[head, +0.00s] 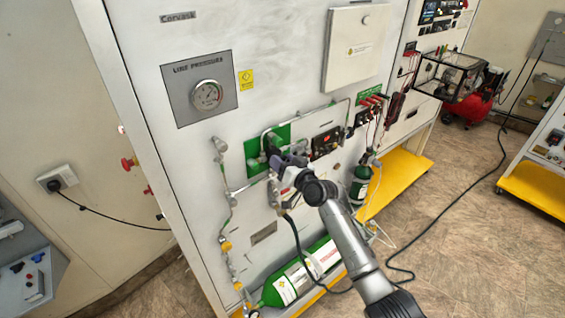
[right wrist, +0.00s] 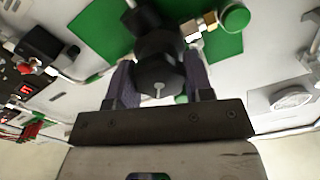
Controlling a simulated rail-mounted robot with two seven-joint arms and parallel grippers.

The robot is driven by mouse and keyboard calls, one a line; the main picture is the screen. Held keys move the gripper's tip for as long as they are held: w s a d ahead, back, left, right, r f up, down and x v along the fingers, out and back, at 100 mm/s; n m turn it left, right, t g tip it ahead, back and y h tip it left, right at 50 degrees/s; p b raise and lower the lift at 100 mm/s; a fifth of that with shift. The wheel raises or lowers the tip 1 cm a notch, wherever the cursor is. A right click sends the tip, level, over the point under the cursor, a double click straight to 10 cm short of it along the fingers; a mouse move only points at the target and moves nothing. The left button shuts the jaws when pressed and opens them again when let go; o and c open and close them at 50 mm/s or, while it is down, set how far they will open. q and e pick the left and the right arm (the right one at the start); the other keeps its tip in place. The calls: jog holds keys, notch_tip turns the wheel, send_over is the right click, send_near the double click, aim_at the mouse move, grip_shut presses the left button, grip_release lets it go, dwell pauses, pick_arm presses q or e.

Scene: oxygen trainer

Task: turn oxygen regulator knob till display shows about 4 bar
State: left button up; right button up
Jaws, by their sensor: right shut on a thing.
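The black regulator knob (right wrist: 158,72) sits over a green panel and shows large in the right wrist view. My right gripper (right wrist: 160,85) has its two dark fingers on either side of the knob and is shut on it. In the head view my right gripper (head: 284,162) reaches the panel and mostly hides the knob. The digital display (head: 325,142) is just right of the gripper in the head view. It also shows at the left of the right wrist view (right wrist: 25,89) with red digits, too small to read surely. My left gripper is not in view.
A line pressure gauge (head: 207,95) is on the panel's upper left. A green cylinder (head: 300,275) lies low in front of the panel. Pipes with valves (head: 225,190) run down left of my arm. A black hose hangs beside it. Open floor (head: 465,235) lies to the right.

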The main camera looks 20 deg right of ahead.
jog(key=m, duration=0.5)
jog(key=shift+p, duration=0.3)
jog(key=shift+m, duration=0.8)
jog(key=o, duration=0.9)
jog(key=shift+d, duration=0.1)
jog(key=shift+v, duration=6.9)
